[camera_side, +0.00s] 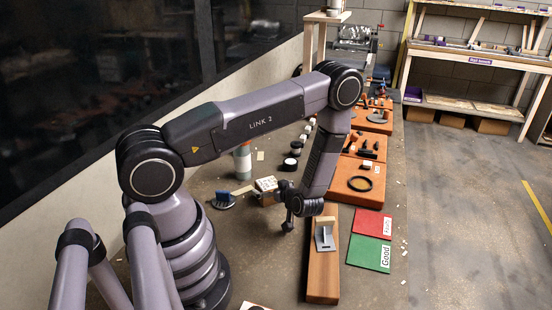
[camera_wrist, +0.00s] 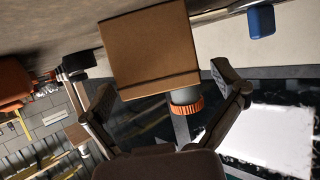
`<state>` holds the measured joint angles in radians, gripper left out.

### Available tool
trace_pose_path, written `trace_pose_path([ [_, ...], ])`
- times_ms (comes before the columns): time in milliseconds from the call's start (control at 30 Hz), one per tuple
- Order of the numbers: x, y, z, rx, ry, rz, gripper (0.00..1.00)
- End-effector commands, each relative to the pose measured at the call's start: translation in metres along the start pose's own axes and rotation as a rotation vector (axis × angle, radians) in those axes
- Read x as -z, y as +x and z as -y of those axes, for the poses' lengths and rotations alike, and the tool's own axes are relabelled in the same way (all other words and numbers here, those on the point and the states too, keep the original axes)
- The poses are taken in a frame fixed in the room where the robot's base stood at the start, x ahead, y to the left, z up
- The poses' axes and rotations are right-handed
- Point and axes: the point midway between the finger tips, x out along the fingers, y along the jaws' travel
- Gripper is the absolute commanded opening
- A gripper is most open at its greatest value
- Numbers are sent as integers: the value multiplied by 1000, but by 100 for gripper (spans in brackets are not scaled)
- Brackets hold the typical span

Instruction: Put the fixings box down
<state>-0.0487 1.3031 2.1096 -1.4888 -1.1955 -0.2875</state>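The fixings box (camera_side: 266,184) is a small brown box with a pale, cluttered top, on the grey bench in the side view. In the wrist view its plain brown face (camera_wrist: 150,50) fills the upper middle. My gripper (camera_side: 286,208) is low over the bench, just right of the box and close to it. In the wrist view my gripper (camera_wrist: 164,84) has its two fingers spread wide, one on each side of the box, with a narrow gap showing at the right finger. The underside of the box is hidden, so contact with the bench is not clear.
A grey bottle with an orange band (camera_wrist: 186,105) stands behind the box. A blue holder (camera_side: 222,200) is left of it. A wooden block with a metal bracket (camera_side: 324,262) and red (camera_side: 372,222) and green (camera_side: 369,253) plates lie right. Dark round parts (camera_side: 290,164) stand behind.

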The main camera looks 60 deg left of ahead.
Motion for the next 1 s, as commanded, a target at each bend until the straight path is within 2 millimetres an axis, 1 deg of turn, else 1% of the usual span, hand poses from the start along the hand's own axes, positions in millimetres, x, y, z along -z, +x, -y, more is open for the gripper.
trace_pose_path([
  [267, 2, -1, 0, 0, 0, 0, 95],
  [367, 3, -8, 0, -2, 2, 0, 95],
  [467, 3, -26, -1, -6, 2, 0, 95],
  [700, 3, -80, -2, -7, -1, 0, 95],
  [800, 3, -98, -1, -6, -1, 1, 95],
  [900, 3, -111, -1, -5, -1, 0, 95],
  [1000, 3, -119, -2, -6, -2, 6, 95],
])
